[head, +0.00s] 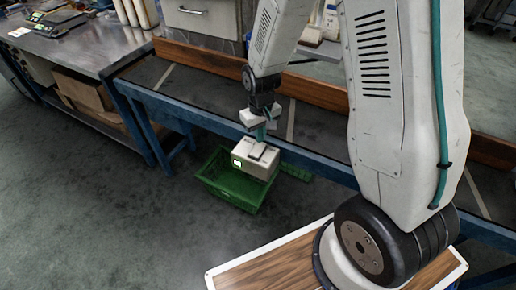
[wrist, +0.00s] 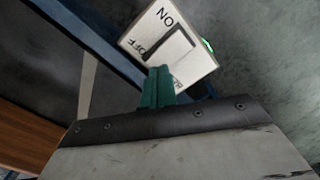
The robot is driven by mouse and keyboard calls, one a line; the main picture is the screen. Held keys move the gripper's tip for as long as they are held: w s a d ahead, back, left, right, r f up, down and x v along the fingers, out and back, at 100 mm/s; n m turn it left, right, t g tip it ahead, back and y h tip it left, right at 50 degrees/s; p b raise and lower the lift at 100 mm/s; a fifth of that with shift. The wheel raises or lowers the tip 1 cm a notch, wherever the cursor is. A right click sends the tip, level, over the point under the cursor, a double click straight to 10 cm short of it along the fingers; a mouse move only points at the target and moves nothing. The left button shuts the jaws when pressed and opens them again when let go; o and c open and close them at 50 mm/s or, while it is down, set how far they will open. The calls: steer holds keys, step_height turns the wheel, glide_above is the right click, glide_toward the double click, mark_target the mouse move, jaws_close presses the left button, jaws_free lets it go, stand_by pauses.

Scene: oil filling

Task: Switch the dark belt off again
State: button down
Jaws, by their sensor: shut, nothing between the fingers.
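The dark belt (head: 335,125) runs across the head view in a blue frame, with light stripes across it. Its white switch box (head: 262,168) sits at the frame's near side. In the wrist view the box (wrist: 140,25) shows ON and OFF lettering beside a dark-edged rocker (wrist: 174,42). A small green light (head: 237,163) glows on the box's side; green glow also shows in the wrist view. My gripper (head: 261,134) is above the box, its teal fingers (wrist: 158,86) closed together and empty near the OFF end. I cannot tell whether they touch it.
A green crate (head: 222,188) stands on the floor below the switch box. A wooden board (head: 205,62) edges the belt's far side. A metal workbench (head: 70,50) stands at the left. The floor at front left is clear.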

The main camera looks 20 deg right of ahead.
mark_target(260, 145)
steer(key=shift+f, duration=1.05)
stand_by(0.4)
steer(key=shift+r, duration=3.55)
steer(key=s+d+r+m+t, duration=0.1)
steer(key=s+r, duration=2.2)
steer(key=shift+s+d, duration=0.35)
steer(key=shift+s, duration=0.05)
